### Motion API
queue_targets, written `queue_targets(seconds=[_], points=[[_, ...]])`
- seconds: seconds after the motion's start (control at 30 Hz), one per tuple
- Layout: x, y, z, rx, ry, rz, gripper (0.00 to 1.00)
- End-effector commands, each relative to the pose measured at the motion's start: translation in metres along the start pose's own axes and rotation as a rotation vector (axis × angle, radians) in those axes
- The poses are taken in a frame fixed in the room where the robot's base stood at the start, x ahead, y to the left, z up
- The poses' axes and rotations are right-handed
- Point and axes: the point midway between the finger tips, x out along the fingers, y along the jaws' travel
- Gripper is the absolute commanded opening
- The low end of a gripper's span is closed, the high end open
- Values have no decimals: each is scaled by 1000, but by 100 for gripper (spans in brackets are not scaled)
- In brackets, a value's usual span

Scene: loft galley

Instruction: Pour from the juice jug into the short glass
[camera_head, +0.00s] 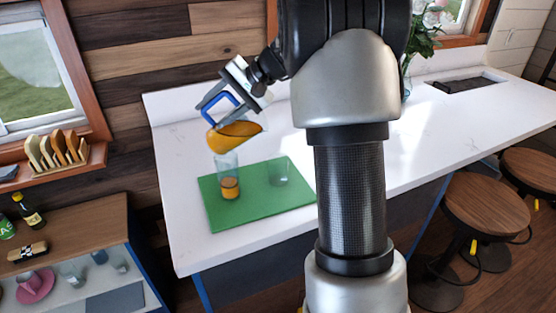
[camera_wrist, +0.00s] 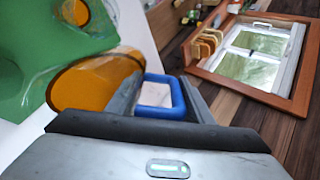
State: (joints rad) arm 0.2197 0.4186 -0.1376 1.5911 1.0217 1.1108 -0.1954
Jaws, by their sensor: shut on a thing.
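The juice jug (camera_head: 232,134) is clear with orange juice and a blue handle. It is tilted, its mouth toward the right, in the air above the counter. My gripper (camera_head: 217,101) is shut on its handle (camera_wrist: 160,95). The short glass (camera_head: 279,172) stands upright on the green mat, looks empty, and is lower and to the right of the jug. A taller glass (camera_head: 229,180) with orange juice in its lower part stands on the mat's left side, below the jug in the picture. No falling stream is clear.
The green mat (camera_head: 217,212) lies on the white counter (camera_head: 185,250). A vase of flowers (camera_head: 428,35) stands farther right, partly behind my arm. A wooden rack (camera_head: 55,150) is on the window sill at left. Stools (camera_head: 487,215) stand in front of the counter.

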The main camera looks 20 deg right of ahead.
Motion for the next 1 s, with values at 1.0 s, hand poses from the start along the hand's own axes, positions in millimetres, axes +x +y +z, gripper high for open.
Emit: queue_targets(seconds=[1.0], points=[[-6, -2, 0, -1, 2, -80, 0]])
